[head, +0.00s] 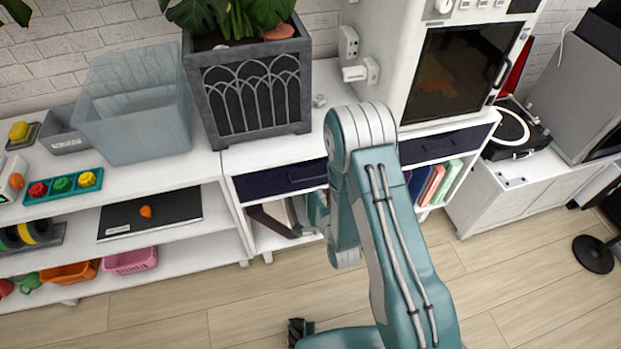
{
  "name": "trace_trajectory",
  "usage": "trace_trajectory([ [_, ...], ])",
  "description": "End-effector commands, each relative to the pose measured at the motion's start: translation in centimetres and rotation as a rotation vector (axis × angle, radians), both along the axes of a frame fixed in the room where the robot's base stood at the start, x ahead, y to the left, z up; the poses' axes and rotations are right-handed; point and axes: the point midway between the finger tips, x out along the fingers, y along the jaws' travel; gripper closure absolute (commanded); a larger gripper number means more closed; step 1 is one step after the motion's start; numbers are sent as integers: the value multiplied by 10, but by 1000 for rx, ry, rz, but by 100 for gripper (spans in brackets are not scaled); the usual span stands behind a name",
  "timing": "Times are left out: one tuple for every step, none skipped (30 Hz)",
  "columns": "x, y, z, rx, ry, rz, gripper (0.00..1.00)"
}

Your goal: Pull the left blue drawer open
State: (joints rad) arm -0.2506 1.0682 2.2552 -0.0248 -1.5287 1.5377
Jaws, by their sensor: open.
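The left blue drawer (268,184) is a dark navy front in the white cabinet, under the planter. It looks closed, flush with the cabinet. Its right end is hidden behind my arm. A second navy drawer (448,144) sits to the right, under the oven, and also looks closed. My gripper (292,216) is partly hidden by my arm's wrist and hard to make out against the shelf. It appears open and empty, in front of the cabinet just below the left drawer, and apart from its handle as far as I can tell.
A dark planter (255,88) with a leafy plant stands on the cabinet. A white shelf unit (120,185) with bins and trays is at left. Books (432,184) stand under the right drawer. A turntable (512,128) is at right. Wooden floor (170,315) in front is clear.

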Motion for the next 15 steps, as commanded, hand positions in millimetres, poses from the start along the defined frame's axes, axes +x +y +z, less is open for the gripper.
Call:
trace_trajectory([
  [-3, 0, -5, 16, -3, -1, 51],
  [-4, 0, -6, 23, -5, -1, 51],
  [-4, 0, -7, 30, -7, -2, 51],
  [-3, 0, -7, 33, -9, -2, 51],
  [-1, 1, -8, 35, -11, -2, 51],
  [2, 2, -8, 35, -12, -2, 51],
  [6, 3, -9, 34, -12, -2, 51],
  [10, 5, -9, 33, -13, -2, 51],
  [16, 7, -11, 33, -12, -2, 51],
  [21, 9, -12, 32, -14, -1, 51],
  [27, 11, -13, 32, -13, -2, 51],
  [34, 13, -15, 31, -14, -1, 51],
  [39, 14, -16, 31, -12, -1, 51],
  [45, 16, -17, 31, -13, -1, 51],
  [52, 18, -19, 31, -12, -1, 51],
])
